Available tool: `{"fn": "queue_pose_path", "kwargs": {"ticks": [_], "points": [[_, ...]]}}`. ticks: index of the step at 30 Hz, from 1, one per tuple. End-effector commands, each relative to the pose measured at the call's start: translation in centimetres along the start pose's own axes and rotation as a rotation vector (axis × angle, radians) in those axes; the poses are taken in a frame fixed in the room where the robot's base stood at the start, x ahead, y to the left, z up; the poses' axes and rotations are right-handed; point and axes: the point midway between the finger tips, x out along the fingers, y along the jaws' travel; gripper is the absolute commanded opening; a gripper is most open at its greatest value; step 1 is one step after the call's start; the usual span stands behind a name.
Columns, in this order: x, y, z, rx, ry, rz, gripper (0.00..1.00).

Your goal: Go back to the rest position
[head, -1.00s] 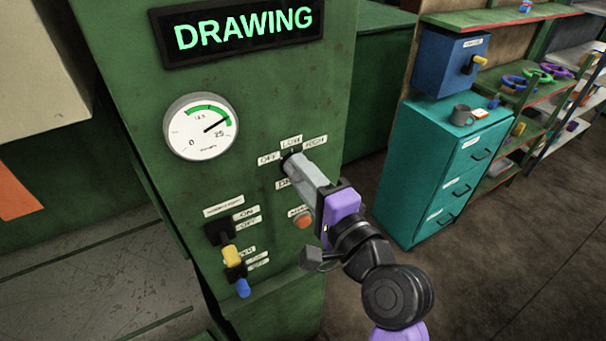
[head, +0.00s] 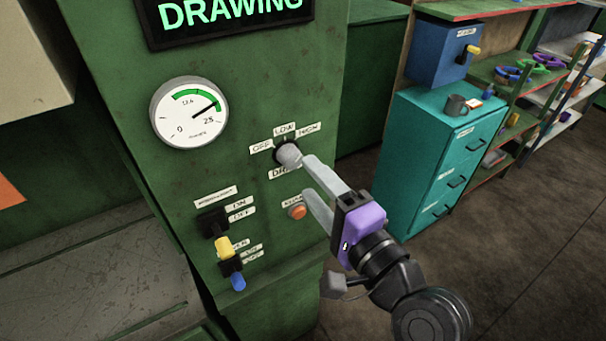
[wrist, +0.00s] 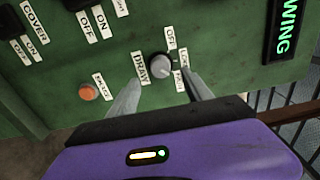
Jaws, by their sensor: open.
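My gripper (head: 312,180) is open, with its two pale fingers apart in front of the green control panel (head: 125,110). It is empty. The grey rotary knob (head: 288,154), marked OFF, LOW and HIGH, is just beyond the fingertips. In the wrist view the knob (wrist: 160,65) shows between and beyond the two fingers of my gripper (wrist: 158,92), clear of both. In the head view one fingertip is close to the knob; I cannot tell the exact gap there.
The panel also has a gauge (head: 189,112), an orange button (head: 297,211), a yellow-tipped switch (head: 224,246) and a blue-tipped switch (head: 238,281). A teal cabinet (head: 440,150) stands to the right, with shelves behind it. Open floor (head: 530,240) lies at the right.

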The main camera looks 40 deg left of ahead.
Motion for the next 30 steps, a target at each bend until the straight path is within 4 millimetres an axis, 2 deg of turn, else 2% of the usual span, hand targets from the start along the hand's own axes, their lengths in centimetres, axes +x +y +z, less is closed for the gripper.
{"fn": "queue_pose_path", "kwargs": {"ticks": [3,6,24,27,30], "points": [[-1.3,0.1,-0.1,-0.001,0.002,0.0,0.58],[-1.9,0.0,-0.1,-0.001,0.002,0.0,0.58],[-1.9,-0.1,-0.1,-0.017,0.003,-0.002,0.58],[-2.0,-0.9,-1.0,-0.089,0.044,-0.031,0.58],[-2.6,-2.8,-3.0,-0.231,0.144,-0.079,0.58]]}}
